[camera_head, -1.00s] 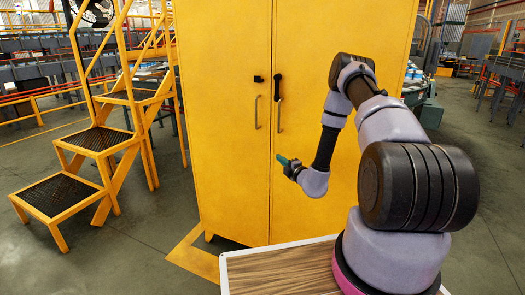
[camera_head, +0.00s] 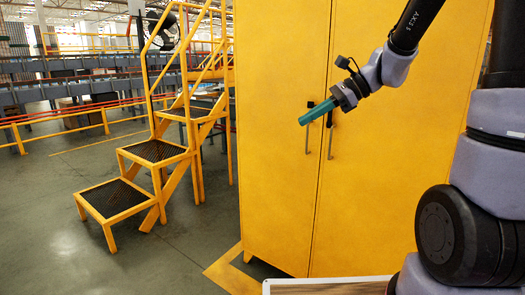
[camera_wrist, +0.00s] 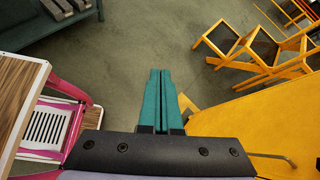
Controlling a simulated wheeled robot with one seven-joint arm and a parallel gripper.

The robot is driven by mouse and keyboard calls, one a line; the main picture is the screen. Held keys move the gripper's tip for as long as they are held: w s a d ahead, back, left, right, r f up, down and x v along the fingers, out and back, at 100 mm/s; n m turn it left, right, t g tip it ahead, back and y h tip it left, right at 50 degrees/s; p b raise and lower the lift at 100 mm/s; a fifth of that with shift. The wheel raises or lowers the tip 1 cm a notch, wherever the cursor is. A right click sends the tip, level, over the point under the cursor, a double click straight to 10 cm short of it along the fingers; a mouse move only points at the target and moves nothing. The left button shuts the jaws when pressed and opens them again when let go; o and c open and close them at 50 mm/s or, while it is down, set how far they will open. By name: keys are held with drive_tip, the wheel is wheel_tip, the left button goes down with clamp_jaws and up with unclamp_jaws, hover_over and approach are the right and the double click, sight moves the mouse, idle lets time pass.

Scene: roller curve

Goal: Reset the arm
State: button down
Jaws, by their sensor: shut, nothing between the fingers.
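My gripper (camera_head: 305,119) is raised in front of the yellow cabinet (camera_head: 385,180) in the head view, pointing left and a little down. Its teal fingers lie together with nothing between them. In the picture it overlaps the area near the cabinet's door handles (camera_head: 331,142); whether it touches the cabinet I cannot tell, but it looks apart. The wrist view shows the closed fingers (camera_wrist: 160,80) over bare grey floor. The cabinet's doors are shut. My arm comes in from the upper right of the head view.
A yellow step ladder (camera_head: 155,150) with black treads stands left of the cabinet. A wood-topped surface with a white edge (camera_head: 330,280) lies at the bottom of the head view. Grey floor (camera_head: 80,255) is open at the left. Conveyors and railings stand behind.

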drive_tip(key=s+d+r+n+t+h, duration=0.5)
drive_tip(key=s+d+r+n+h, duration=0.2)
drive_tip(key=s+d+n, duration=0.5)
drive_tip(key=shift+s+d+r+t+h, duration=0.15)
drive_tip(key=shift+s+d+t+h, duration=0.25)
drive_tip(key=shift+s+h, duration=0.45)
